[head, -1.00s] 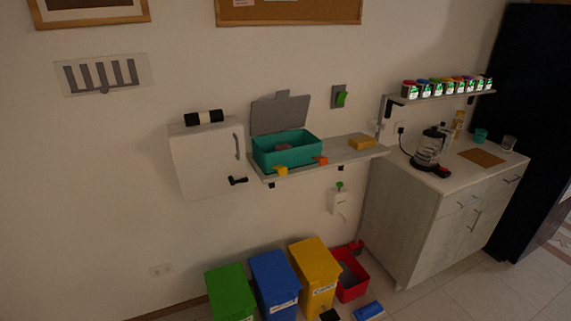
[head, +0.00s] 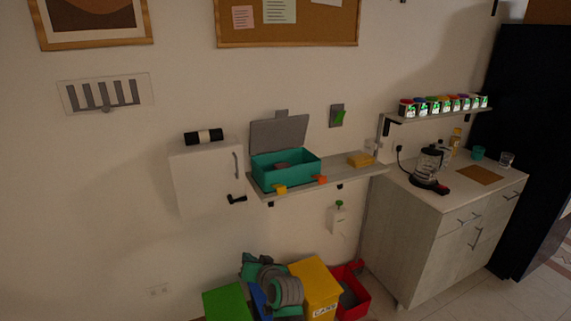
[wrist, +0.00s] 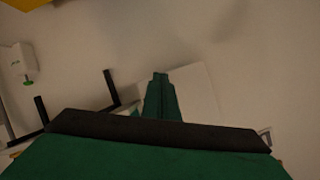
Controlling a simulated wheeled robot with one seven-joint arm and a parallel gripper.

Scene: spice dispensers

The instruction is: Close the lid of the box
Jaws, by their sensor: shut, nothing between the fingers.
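The teal box (head: 285,172) stands on the wall shelf in the head view. Its grey lid (head: 280,132) is open, raised along the back edge close to the wall. A small object inside the box is only partly visible. In the wrist view my gripper (wrist: 160,76) is shut and empty, its green fingers together. In the head view my folded teal and grey arm shows at the bottom, in front of the bins, below the shelf and apart from the box. The box and lid are not clearly visible in the wrist view.
A white wall cabinet (head: 203,180) with a black handle hangs left of the box. Green (head: 226,303) and yellow (head: 315,288) bins stand below.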

